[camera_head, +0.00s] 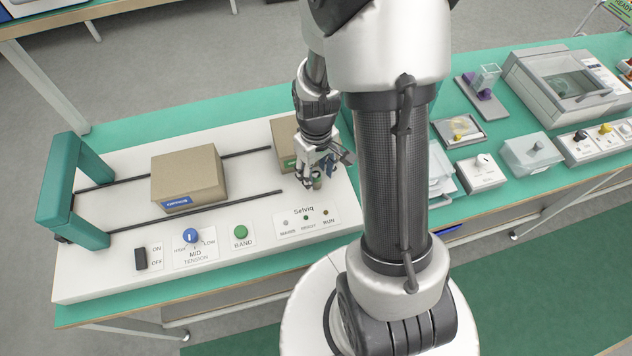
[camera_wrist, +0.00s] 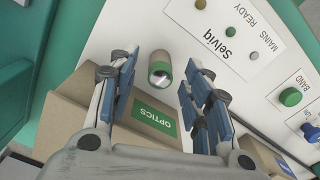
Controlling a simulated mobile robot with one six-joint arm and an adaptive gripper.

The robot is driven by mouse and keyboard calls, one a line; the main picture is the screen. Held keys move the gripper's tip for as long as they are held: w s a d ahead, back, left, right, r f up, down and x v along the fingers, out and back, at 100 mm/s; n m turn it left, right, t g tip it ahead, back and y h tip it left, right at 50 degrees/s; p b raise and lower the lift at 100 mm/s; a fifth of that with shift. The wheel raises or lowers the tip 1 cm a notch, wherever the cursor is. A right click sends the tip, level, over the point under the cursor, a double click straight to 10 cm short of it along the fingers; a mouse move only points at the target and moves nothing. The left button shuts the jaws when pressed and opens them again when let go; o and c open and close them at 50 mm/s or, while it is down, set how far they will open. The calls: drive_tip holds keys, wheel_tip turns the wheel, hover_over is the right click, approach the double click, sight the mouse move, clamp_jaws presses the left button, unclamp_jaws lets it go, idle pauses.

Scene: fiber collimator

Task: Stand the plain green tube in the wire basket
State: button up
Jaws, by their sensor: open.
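In the head view my gripper (camera_head: 318,168) points down, low over the machine's right end. I cannot make out a wire basket in either view; my arm hides part of the bench.
A cardboard box with a green OPTICS label (camera_wrist: 155,122) is close beside my fingers. Another box (camera_head: 188,175) sits on the strapping machine's white top (camera_head: 120,270), near a teal arch (camera_head: 75,190). Trays, a white switch box (camera_head: 481,172) and a lidded device (camera_head: 568,85) stand right of my arm.

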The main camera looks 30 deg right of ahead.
drive_tip(key=shift+c, duration=0.5)
clamp_jaws()
